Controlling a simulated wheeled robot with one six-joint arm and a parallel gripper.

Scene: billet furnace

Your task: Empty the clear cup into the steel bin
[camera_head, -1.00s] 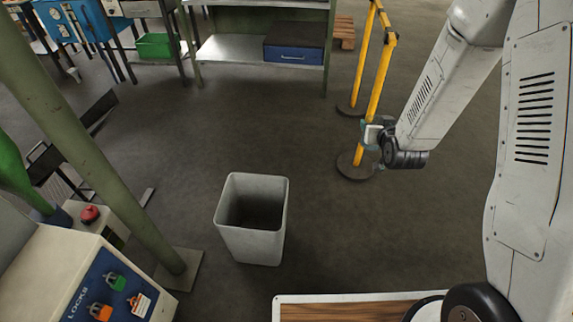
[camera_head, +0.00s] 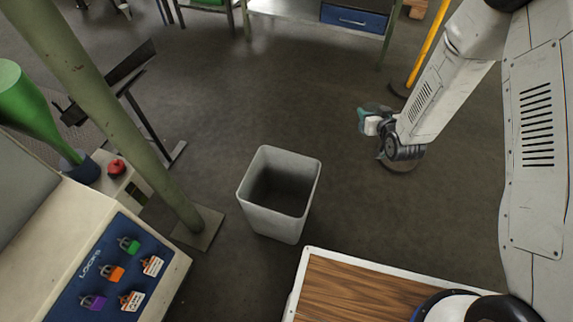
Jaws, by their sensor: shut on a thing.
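The steel bin (camera_head: 271,221) is a grey, open-topped square container standing upright on the floor near the middle of the view. Its inside is dark and I cannot make out anything in it. My gripper (camera_head: 369,121) is at the end of the white arm, to the right of the bin and apart from it. It is shut on a small pale, teal-tinted thing, which I take to be the clear cup (camera_head: 363,117). The cup is small and partly hidden by the gripper, so its contents and exact tilt cannot be told.
A wood-topped surface with a white rim (camera_head: 303,284) is at the bottom right. A green post (camera_head: 110,110) and a cream lock panel (camera_head: 160,254) stand left of the bin. A yellow barrier post (camera_head: 425,45) is behind my gripper. Floor between bin and gripper is clear.

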